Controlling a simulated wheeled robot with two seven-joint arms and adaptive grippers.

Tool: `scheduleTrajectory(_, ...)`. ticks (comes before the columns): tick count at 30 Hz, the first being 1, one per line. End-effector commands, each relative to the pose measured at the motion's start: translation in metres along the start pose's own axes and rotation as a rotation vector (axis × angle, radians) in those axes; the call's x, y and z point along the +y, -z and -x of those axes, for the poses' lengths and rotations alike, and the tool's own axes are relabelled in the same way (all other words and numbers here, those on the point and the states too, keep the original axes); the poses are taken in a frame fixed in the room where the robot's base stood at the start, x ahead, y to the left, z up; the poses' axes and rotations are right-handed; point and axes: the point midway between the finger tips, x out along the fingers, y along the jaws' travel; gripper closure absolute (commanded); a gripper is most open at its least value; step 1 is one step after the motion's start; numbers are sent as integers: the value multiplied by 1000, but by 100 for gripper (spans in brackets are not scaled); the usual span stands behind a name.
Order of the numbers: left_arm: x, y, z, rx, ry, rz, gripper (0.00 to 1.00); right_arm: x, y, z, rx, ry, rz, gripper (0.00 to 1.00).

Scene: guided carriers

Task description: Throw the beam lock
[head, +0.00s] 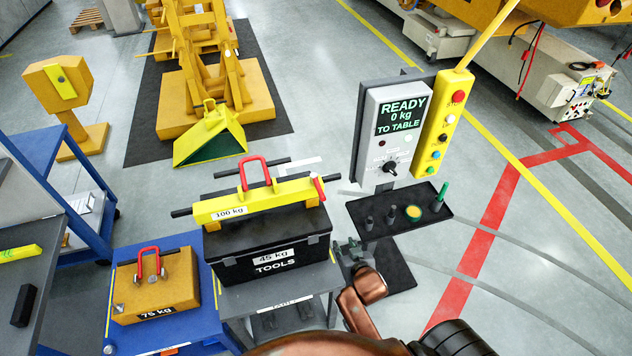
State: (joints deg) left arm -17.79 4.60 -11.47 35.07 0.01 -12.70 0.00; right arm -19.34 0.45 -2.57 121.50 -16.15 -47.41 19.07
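A yellow beam (272,202) marked 100 kg lies across the top of a black tool case (235,265) marked 45 kg TOOLS. A red lifting loop (257,163) stands up from the beam's middle. A small red lever (319,186) with a pale end sits at the beam's right end; it looks like the lock, though I cannot make out its exact setting. My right gripper (352,253) is below and right of the lever, apart from it, beside the case. Its fingers are small and dark, so I cannot tell how wide they are. My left gripper is not in view.
A panel (399,103) reading READY 0 kg TO TABLE and a yellow button pendant (443,125) stand right of the beam, above a black shelf (385,226) with pegs. A 75 kg yellow block (178,283) sits on a blue cart (206,327) at left. A yellow lifting machine (217,100) stands behind.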

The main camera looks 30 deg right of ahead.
Motion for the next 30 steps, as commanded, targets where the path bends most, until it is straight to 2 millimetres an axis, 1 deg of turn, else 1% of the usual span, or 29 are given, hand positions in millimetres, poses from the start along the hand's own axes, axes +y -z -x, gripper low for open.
scheduleTrajectory(1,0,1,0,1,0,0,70,-1,24,2,59,-3,-26,68)
scheduleTrajectory(2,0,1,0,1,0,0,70,-2,38,2,97,-3,-39,68)
scheduleTrajectory(3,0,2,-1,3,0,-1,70,-4,55,2,148,0,-60,68)
scheduleTrajectory(6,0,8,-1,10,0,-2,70,-12,90,0,257,13,-97,68)
scheduleTrajectory(12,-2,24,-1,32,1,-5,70,-32,146,-1,442,65,-149,68)
scheduleTrajectory(15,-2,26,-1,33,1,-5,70,-43,167,2,515,95,-167,68)
scheduleTrajectory(18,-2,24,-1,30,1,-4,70,-50,181,4,561,117,-177,68)
scheduleTrajectory(23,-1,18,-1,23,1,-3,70,-54,187,4,581,129,-181,68)
scheduleTrajectory(26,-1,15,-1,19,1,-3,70,-55,191,-1,582,129,-181,68)
scheduleTrajectory(30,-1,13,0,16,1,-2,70,-56,202,-17,582,128,-181,68)
